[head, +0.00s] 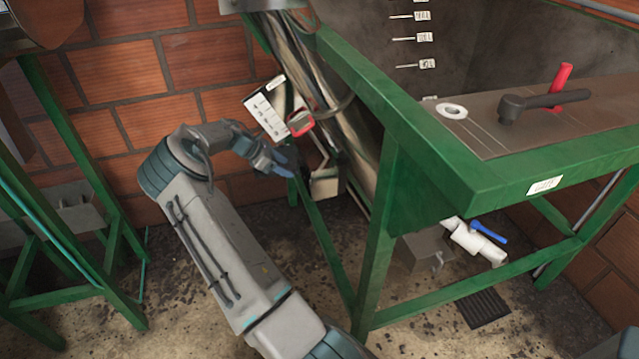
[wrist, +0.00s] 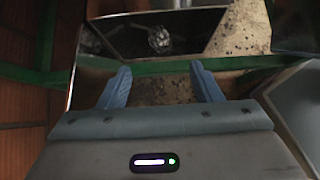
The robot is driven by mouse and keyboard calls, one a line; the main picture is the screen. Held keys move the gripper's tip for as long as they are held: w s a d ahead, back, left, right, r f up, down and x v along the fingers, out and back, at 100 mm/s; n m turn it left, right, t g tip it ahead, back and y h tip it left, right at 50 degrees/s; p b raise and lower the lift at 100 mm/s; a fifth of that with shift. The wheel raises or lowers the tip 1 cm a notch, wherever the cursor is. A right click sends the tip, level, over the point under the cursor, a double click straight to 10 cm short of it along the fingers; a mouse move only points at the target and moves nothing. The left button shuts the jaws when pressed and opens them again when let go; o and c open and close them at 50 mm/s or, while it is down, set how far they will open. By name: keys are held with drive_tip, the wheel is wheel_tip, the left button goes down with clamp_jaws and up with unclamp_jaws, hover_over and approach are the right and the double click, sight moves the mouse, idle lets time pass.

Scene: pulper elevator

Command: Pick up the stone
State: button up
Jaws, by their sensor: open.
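In the wrist view, a small, rough, grey-white lump (wrist: 159,40), which looks like the stone, lies in a dark metal trough (wrist: 115,33). My gripper (wrist: 161,68) has its two blue fingers spread apart with nothing between them. The lump is beyond the fingertips, near the middle line between them, and apart from them. In the head view, my gripper (head: 284,165) is beside the lower end of the sloping metal elevator (head: 325,180). I cannot make out the stone in the head view.
A green frame bar (wrist: 150,66) crosses just beyond my fingers in the wrist view. In the head view, a green table frame (head: 385,215) stands right of my arm, and a red-handled switch box (head: 268,112) hangs behind the gripper. Another green stand (head: 75,150) is at left.

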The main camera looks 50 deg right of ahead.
sight(309, 182)
drive_tip(key=b+x, duration=0.1)
drive_tip(key=x, duration=1)
drive_tip(key=shift+s+d+f, duration=0.1)
drive_tip(key=shift+d, duration=0.2)
drive_tip(key=c, duration=1.1)
